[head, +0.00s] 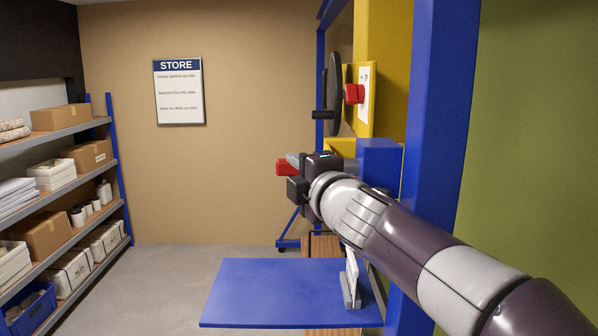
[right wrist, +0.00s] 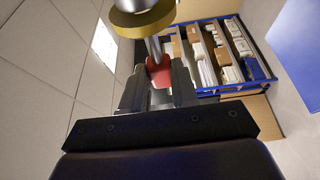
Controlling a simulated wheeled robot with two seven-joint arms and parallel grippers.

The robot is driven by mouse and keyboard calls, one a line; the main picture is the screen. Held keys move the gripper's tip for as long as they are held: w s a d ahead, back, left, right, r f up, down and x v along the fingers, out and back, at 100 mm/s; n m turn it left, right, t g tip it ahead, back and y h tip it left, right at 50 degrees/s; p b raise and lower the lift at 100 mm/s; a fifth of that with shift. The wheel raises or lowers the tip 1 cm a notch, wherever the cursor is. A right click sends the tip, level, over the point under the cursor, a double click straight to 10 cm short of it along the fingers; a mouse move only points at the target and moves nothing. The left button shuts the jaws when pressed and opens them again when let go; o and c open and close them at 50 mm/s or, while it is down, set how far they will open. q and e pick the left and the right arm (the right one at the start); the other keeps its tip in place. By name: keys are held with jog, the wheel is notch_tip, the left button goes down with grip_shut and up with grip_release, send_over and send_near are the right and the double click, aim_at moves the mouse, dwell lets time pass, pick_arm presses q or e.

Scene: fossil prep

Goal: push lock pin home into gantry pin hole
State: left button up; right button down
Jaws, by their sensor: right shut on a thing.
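My right gripper (head: 296,170) is beside the blue gantry (head: 440,130), at the end of my arm from the lower right. It is shut on the lock pin, whose red end (head: 285,167) sticks out to the left. In the right wrist view the red part (right wrist: 158,74) lies between the two dark fingers. A grey metal shaft (right wrist: 153,48) runs from it to a brass-coloured ring (right wrist: 142,19). I cannot tell how deep the shaft sits in the ring, or whether the ring is the pin hole. My left gripper is not in view.
A yellow panel (head: 385,70) with a red knob (head: 353,94) and a dark handwheel (head: 333,88) stand above my gripper. A blue tabletop (head: 270,290) lies below, with a small white stand (head: 351,280) on it. Loaded shelves (head: 60,190) are far left, with open floor between.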

jog(key=shift+d, duration=0.15)
jog(key=d+p, duration=0.1)
jog(key=d, duration=0.1)
jog(key=shift+d+p, duration=0.35)
jog(key=shift+p, duration=0.05)
dwell(0.3)
jog(key=shift+a, duration=0.1)
jog(key=shift+a+b, duration=0.55)
jog(key=shift+a, duration=0.3)
jog(key=shift+s+d, duration=0.1)
jog(key=shift+d, duration=0.1)
